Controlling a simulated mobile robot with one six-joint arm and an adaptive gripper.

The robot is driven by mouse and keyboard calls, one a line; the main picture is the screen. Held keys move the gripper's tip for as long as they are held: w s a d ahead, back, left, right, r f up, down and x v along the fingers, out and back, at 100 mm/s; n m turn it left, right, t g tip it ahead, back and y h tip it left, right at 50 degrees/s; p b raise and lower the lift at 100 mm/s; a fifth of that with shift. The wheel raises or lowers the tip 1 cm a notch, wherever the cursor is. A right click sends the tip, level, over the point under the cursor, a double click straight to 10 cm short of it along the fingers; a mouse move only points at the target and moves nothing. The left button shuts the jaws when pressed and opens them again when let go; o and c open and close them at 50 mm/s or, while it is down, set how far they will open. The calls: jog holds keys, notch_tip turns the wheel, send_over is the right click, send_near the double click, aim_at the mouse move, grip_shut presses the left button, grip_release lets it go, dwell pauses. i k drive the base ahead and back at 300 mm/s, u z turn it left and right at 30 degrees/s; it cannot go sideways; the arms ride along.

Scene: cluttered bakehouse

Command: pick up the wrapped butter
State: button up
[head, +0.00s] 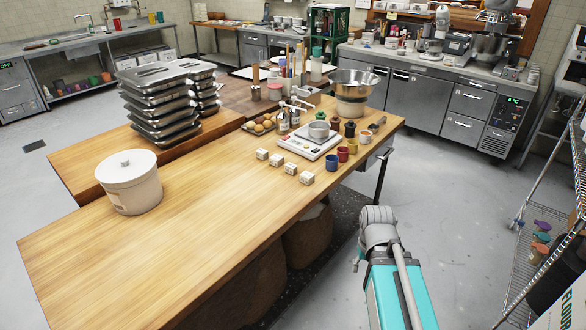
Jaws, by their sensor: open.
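Several small white blocks with dark printing, which look like the wrapped butter, stand in a slanting row on the wooden table (190,235). The nearest block (306,178) is by the table's right edge, and the farthest block (262,154) is up and to the left. Small gaps separate them, and nothing covers them. Part of my arm shows at the lower right, beside the table and apart from the blocks. My gripper's fingers are not visible.
Behind the blocks are a scale (307,144) with a metal pot (319,130) and small coloured cups (342,153). A white lidded tub (130,182) stands left; stacked metal trays (157,108) are behind. The front tabletop is clear. A wire rack (560,220) stands right.

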aim_at(291, 168)
jog(key=z, duration=0.05)
jog(key=i, duration=0.9)
jog(key=u, duration=0.1)
